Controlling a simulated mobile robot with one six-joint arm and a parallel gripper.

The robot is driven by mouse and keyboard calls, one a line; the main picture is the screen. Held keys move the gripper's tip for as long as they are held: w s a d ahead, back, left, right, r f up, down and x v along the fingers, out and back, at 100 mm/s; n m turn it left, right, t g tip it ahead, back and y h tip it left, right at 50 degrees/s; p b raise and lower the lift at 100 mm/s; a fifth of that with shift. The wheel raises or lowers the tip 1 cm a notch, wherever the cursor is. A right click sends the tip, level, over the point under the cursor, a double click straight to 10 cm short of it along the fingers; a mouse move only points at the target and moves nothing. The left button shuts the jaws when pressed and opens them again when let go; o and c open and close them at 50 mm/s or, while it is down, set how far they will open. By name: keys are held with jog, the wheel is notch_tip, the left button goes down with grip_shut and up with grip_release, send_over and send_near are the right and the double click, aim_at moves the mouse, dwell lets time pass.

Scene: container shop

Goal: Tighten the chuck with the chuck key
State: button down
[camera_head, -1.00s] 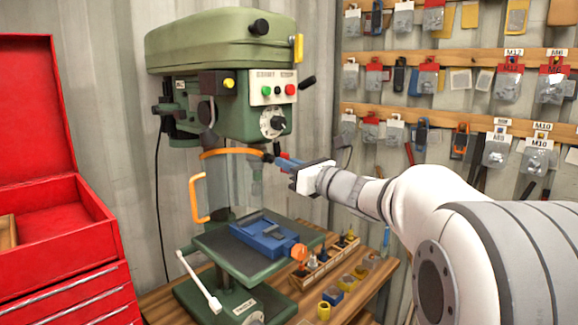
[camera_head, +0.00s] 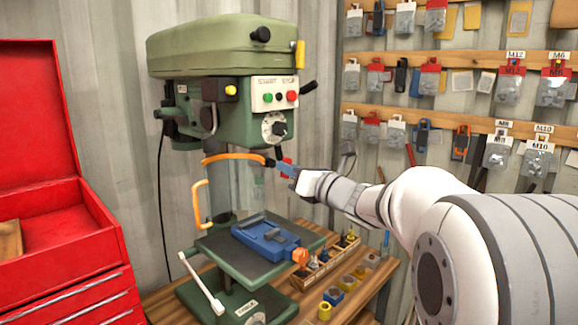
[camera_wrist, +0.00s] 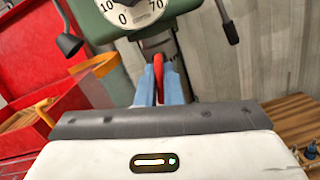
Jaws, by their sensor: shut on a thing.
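The green drill press (camera_head: 220,52) stands in the middle of the head view. A clear guard with an orange rim (camera_head: 232,157) hangs below its head. My gripper (camera_head: 284,168) is at the guard's right side, below the dial. Its blue fingers are shut on a small red-handled thing, probably the chuck key (camera_head: 288,160). In the wrist view the red part (camera_wrist: 158,72) shows between my fingers (camera_wrist: 160,92). A grey metal part, possibly the chuck (camera_wrist: 157,42), is just beyond it under the dial. I cannot tell whether the key touches the chuck.
A blue vise (camera_head: 265,238) sits on the press table (camera_head: 215,243). A bit rack (camera_head: 318,270) and several small coloured pieces are on the wooden bench (camera_head: 375,285).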

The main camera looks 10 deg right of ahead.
dwell(0.3)
jog(key=shift+r+m+p, duration=0.15)
jog(key=shift+m+p, duration=0.9)
jog(key=shift+m, duration=0.05)
jog(key=shift+m+p, duration=0.35)
jog(key=shift+m, duration=0.15)
jog(key=shift+m+h+p, duration=0.3)
jog(key=shift+m+p, duration=0.1)
jog(key=shift+p, duration=0.05)
jog(key=shift+m+p, duration=1.1)
jog(key=shift+m, duration=0.1)
